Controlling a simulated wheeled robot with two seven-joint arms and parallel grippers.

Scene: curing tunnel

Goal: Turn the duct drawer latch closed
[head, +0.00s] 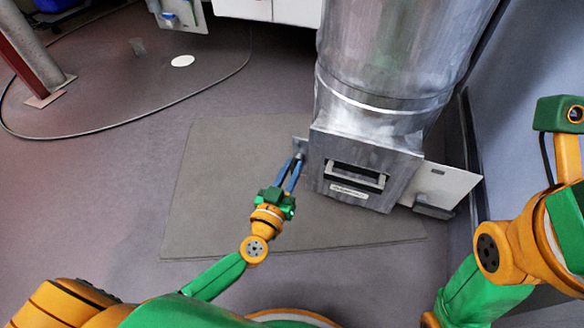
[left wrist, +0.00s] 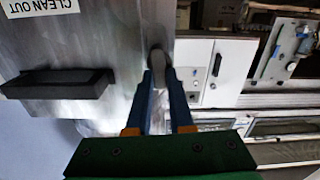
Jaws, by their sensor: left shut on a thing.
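The duct drawer (head: 320,182) is a grey metal front low on the silver duct (head: 395,70), with a recessed handle (head: 355,175) and a small white label. Its latch (head: 299,145) is a small grey piece at the front's left edge, mostly hidden by my fingers. My left gripper (head: 297,160) reaches up to it with blue fingers and is shut on it. In the left wrist view the rounded grey latch (left wrist: 158,62) shows at the fingertips (left wrist: 166,78), beside the drawer front. My right gripper is not in view; only my right arm shows.
A pale plate (head: 450,183) with a dark block sticks out to the right of the drawer. A grey mat (head: 225,190) lies on the floor under the duct. A cable loops across the open floor at left, near a red post (head: 22,50). A wall stands at right.

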